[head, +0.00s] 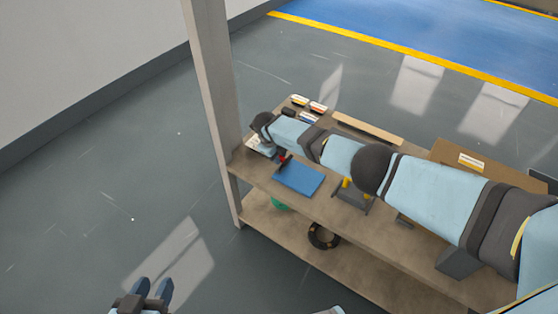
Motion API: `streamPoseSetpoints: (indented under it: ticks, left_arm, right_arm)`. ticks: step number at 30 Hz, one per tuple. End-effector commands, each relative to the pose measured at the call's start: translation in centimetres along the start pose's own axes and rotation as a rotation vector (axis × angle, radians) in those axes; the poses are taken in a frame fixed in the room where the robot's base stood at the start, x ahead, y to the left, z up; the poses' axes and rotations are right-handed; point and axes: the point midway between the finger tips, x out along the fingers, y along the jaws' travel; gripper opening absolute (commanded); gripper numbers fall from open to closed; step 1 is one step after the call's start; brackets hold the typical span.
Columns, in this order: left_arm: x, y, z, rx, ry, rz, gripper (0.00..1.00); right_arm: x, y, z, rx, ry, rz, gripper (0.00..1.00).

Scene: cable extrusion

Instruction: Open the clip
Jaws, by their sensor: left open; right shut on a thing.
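My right arm reaches from the right across the workbench (235,163) to its left end. My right gripper (268,148) points down there, small and partly hidden by its own wrist. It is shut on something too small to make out. A small red and black piece (283,160) is right beside it, at the upper left corner of a blue mat (299,178). I cannot tell whether this piece is the clip or whether the gripper touches it. My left gripper (153,290) is open and empty, low over the floor, left of the bench and away from it.
Small boxes (318,107) and a long light strip (368,128) lie along the bench's back edge. A grey fixture with yellow parts (352,196) stands right of the mat. A black coil (323,236) lies on the lower shelf. A tall post (212,80) rises at the left corner.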

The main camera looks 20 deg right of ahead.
Motion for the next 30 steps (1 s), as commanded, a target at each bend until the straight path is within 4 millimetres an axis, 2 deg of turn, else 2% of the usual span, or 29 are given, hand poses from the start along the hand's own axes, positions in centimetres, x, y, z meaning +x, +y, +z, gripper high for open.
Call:
streamPoseSetpoints:
  ticks: [3,16,17,18,20,30]
  left_arm:
    - [0.33,0.31,-1.03,0.001,0.048,0.013,0.43]
    - [0.35,0.53,-1.31,-0.002,0.06,0.018,0.43]
    - [0.35,0.53,-1.31,-0.002,0.06,0.018,0.43]
    - [0.35,0.51,-1.31,-0.002,0.06,0.018,0.43]
    - [0.36,0.49,-1.3,-0.002,0.06,0.017,0.43]
    - [0.32,0.48,-1.5,-0.005,0.058,0.014,0.43]
  right_arm:
    - [0.3,-0.03,-0.04,-0.004,0.021,-0.003,0.0]
    - [0.2,-0.01,-0.05,-0.006,0.029,-0.003,0.0]
    - [0.2,-0.01,-0.05,-0.006,0.029,-0.003,0.27]
    - [0.2,-0.01,-0.05,-0.006,0.029,-0.003,0.36]
    - [0.18,0.0,-0.03,-0.006,0.028,-0.002,0.48]
    - [-0.37,-0.02,0.07,-0.006,0.025,-0.002,0.48]
